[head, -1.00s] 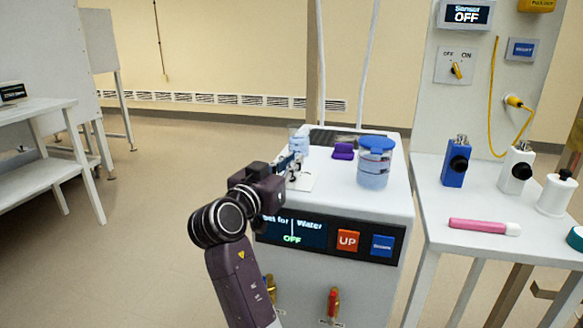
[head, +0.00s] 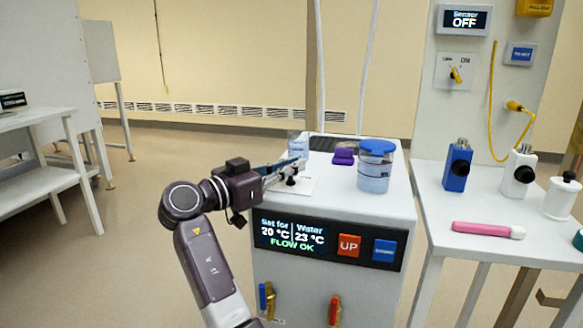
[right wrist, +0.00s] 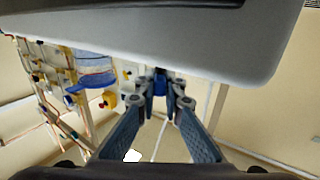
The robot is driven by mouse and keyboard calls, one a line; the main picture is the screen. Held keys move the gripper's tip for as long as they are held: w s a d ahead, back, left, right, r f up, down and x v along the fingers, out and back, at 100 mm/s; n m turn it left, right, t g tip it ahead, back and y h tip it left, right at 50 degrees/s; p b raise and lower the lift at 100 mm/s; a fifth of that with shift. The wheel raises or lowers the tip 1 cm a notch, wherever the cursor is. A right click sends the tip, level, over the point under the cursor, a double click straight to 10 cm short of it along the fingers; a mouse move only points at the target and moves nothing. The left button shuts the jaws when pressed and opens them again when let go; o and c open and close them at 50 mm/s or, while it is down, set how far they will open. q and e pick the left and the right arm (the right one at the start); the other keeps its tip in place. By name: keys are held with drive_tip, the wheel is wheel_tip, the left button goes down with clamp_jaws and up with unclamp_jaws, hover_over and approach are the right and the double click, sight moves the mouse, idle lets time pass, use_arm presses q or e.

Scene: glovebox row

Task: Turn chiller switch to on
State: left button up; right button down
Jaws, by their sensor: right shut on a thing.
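The chiller (head: 335,285) is a white cabinet. Its front display (head: 290,236) reads set for 20 °C, water 23 °C, FLOW OK. On its top, near the left edge, is a small white switch plate (head: 304,188) with a dark switch (head: 291,181). My right gripper (head: 288,170) reaches in from the left, shut at this switch; its fingers cover part of it. In the right wrist view the fingers (right wrist: 160,100) come together beside the pale chiller body, and the switch is hard to make out. My left gripper is not in view.
A blue-lidded jar (head: 375,168) and a purple item (head: 343,156) stand on the chiller top. Orange UP (head: 348,245) and blue (head: 384,250) buttons are on its front. A side table (head: 440,210) holds several bottles and a pink tool (head: 487,230). Floor at left is clear.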

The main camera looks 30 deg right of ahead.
drive_tip(key=c, duration=2)
unclamp_jaws()
drive_tip(key=shift+c, duration=0.2)
wheel_tip(320, 180, up, 10)
drive_tip(key=shift+r, duration=0.1)
